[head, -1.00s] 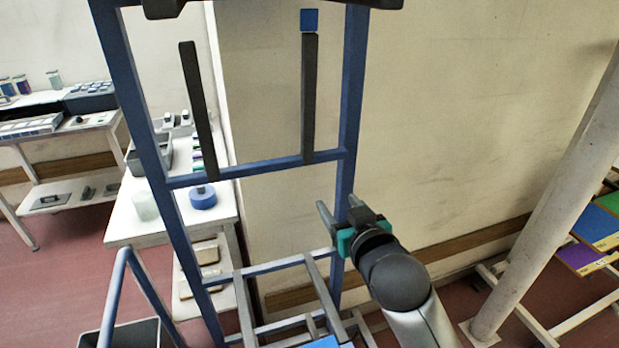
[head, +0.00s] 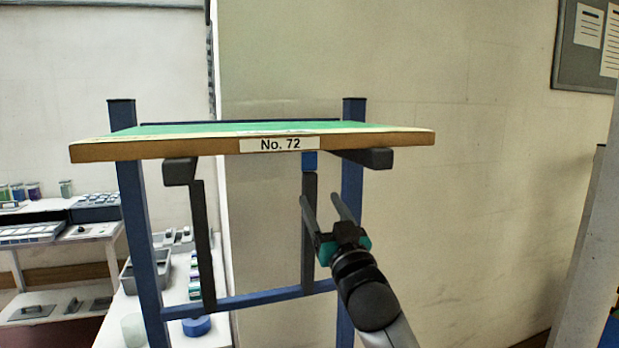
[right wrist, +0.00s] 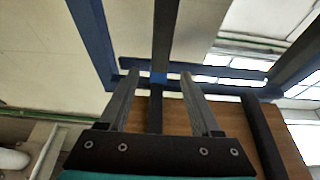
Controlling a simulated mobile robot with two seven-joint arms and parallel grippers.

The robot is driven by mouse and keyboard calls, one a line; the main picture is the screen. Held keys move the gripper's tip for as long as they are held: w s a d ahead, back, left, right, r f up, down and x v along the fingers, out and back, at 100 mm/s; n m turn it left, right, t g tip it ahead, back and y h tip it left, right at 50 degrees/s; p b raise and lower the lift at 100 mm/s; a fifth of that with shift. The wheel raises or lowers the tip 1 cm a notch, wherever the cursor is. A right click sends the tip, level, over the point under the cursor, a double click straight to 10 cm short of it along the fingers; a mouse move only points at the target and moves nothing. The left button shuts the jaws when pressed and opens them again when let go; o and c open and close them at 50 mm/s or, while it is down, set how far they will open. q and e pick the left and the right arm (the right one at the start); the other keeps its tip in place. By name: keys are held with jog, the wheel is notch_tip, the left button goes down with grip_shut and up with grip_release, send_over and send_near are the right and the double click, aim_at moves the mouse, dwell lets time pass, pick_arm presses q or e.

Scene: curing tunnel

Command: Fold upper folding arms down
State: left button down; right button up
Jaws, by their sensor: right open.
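Two dark folding arms stand upright on the blue rack, one on the left (head: 203,245) and one on the right (head: 309,245). The right one has a blue tip (head: 309,161) just below the board; it also shows in the right wrist view (right wrist: 157,78). My right gripper (head: 322,197) is open beside the upper part of the right folding arm, with its fingers pointing up. In the right wrist view the open fingers (right wrist: 159,76) appear either side of the blue tip; contact cannot be told. My left gripper is out of view.
A green-topped board (head: 410,138) labelled "No. 72" lies across dark supports (head: 362,157) above my gripper. Blue posts (head: 353,220) and a crossbar (head: 255,298) frame the arms. A cluttered bench stands behind left. Open room lies right of the rack.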

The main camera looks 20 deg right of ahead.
aim_at(312, 185)
jog(key=shift+p+x, duration=0.65)
jog(key=shift+x, duration=3.4)
jog(key=shift+c, duration=0.2)
jog(key=shift+f, duration=0.1)
grip_shut()
